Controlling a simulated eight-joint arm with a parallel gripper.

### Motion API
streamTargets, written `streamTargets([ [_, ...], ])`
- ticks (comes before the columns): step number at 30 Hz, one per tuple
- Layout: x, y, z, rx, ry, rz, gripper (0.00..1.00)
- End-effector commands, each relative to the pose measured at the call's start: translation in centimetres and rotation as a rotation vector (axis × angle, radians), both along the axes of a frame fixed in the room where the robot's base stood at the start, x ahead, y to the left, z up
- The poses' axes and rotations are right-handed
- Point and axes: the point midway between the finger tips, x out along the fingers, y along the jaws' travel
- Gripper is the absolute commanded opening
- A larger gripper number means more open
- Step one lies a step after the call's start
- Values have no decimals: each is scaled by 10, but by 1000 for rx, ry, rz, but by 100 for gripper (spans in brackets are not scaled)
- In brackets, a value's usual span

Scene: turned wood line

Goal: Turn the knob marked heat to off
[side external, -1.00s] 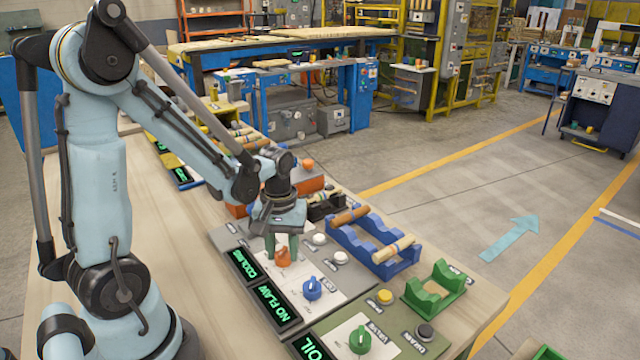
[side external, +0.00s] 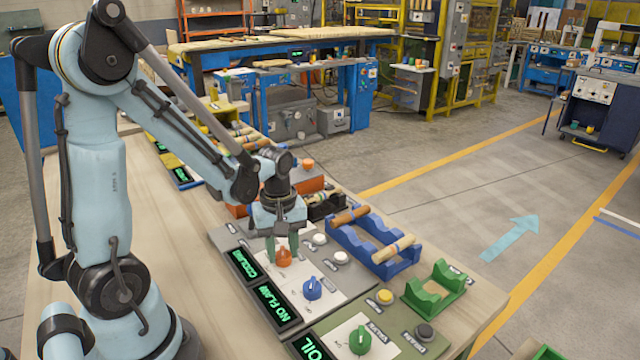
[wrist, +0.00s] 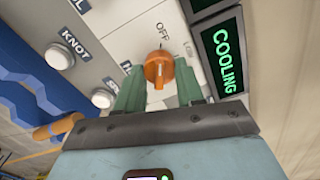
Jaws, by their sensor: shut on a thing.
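The orange knob (wrist: 159,70) sits on a white panel plate (wrist: 135,45); it also shows in the side view (side external: 284,257). My gripper (wrist: 158,88) points down over it, its green fingers closed on either side of the knob. In the wrist view the knob's upper end faces the printed word OFF, with LOW to the right of that. The beside display (wrist: 222,56) reads COOLING in green. The word heat is not readable; part of the plate is hidden behind my gripper.
White buttons (side external: 340,257) lie to the right. A blue rack (side external: 375,247) holds turned wood pieces. A green knob (side external: 360,340) is on the nearer panel.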

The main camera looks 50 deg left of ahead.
Motion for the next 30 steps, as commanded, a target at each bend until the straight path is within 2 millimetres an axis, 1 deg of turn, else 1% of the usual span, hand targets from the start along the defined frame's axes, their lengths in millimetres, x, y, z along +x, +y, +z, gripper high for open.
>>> streamTargets([
  [6,0,0,0,0,-1,2,7],
  [7,0,0,0,0,-1,2,39],
  [9,0,0,0,0,-1,2,50],
  [12,0,0,0,0,0,1,63],
  [23,0,0,3,0,0,0,63],
  [26,0,0,10,0,0,0,63],
  [30,0,0,25,0,0,0,63],
])
